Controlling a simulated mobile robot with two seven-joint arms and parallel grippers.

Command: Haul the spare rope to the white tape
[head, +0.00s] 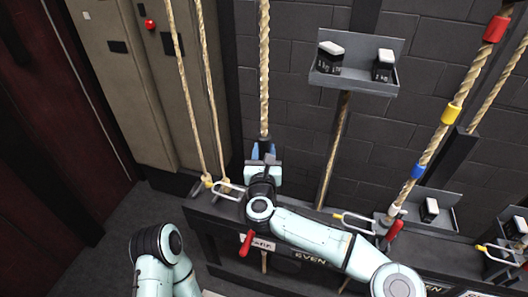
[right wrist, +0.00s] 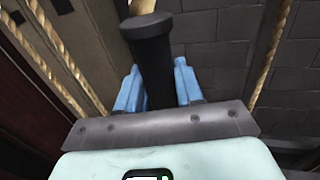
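My right gripper (head: 264,150) is in front of a thick tan rope (head: 264,70) in the head view. Its blue fingers stand on either side of a black cylindrical piece at the rope's lower end; the black piece (right wrist: 154,55) also shows between the fingers in the right wrist view. Whether they press on it is not clear. At the right, a rope (head: 432,148) carries red, yellow, blue and white bands; the white tape (head: 395,209) is lowest, just above the dark rail. No label shows which rope is the spare. My left gripper is out of the frame.
A dark rail (head: 205,225) holds wire loops and red handles (head: 246,243). A grey wall shelf (head: 352,83) holds two dark weights. More ropes (head: 186,85) hang at the left, beside beige panels. A smaller tray (head: 445,215) with one weight stands at the right.

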